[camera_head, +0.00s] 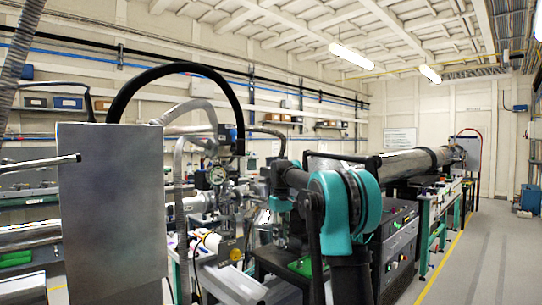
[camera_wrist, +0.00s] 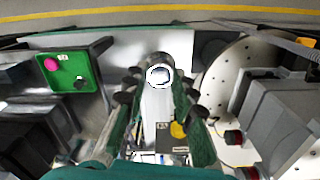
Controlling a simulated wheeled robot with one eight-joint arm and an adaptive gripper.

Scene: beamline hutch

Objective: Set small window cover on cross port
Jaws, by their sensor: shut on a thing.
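My gripper (camera_wrist: 159,82) reaches forward in the wrist view, its dark fingertips closed on either side of a small round piece. This piece, which looks like the small window cover (camera_wrist: 159,75), has a bright white rim and a dark outer edge. I cannot tell whether it touches anything beyond it. A metal vacuum assembly (camera_head: 212,200) with a round gauge (camera_head: 217,176) stands left of the arm. I cannot pick out the cross port with certainty.
A perforated round plate (camera_wrist: 228,75) is at right. A tall grey metal panel (camera_head: 112,215) blocks the head view's left. A long beam pipe (camera_head: 410,162) runs behind.

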